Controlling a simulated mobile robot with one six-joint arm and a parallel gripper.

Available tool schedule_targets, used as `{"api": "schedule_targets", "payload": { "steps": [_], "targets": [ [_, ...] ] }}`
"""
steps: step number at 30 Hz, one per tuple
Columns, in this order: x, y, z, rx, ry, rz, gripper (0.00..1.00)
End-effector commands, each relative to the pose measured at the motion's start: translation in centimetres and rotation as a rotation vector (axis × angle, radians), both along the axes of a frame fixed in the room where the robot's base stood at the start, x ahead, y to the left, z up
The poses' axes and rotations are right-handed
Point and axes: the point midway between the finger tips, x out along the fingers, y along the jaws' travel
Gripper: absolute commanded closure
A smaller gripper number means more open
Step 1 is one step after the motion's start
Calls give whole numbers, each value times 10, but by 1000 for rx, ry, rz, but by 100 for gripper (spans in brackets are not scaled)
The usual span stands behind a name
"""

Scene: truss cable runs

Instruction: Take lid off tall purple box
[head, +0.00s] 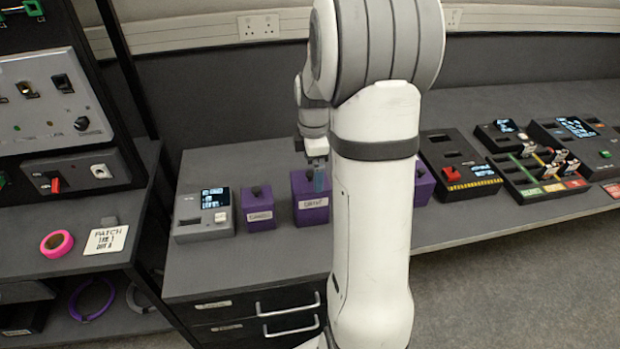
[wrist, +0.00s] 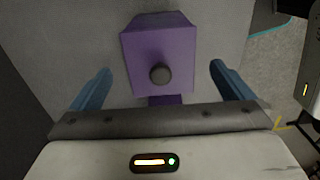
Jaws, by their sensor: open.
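A purple box (head: 311,212) with a white label stands on the bench, larger than the purple box to its left. In the wrist view its purple lid (wrist: 150,48) has a dark round knob (wrist: 160,73) near the edge closest to my gripper. The lid is on the box. My gripper (head: 318,177) is above this box in the head view, its blue fingers partly covering the box top. In the wrist view the open gripper (wrist: 160,68) has one finger on each side of the knob, with clear gaps and no contact visible. The label's text is not readable.
A smaller purple box (head: 260,217) stands to the left, beside a grey device with a screen (head: 204,222). Another purple box (head: 424,185) is partly hidden behind my arm. Control panels (head: 458,168) lie further right. Drawers with handles (head: 288,307) are below the bench.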

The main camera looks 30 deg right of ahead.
Motion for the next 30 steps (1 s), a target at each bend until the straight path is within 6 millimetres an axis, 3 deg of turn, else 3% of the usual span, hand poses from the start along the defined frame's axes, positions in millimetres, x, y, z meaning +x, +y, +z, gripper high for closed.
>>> {"api": "schedule_targets", "payload": {
  "steps": [5, 13, 28, 30],
  "targets": [
    [0, 0, -20, 1, 2, -1, 0],
    [0, 0, -23, -1, -2, -2, 1],
    [0, -1, -23, 0, -1, -3, 42],
    [0, -1, -22, -1, -2, -3, 43]
  ]
}}
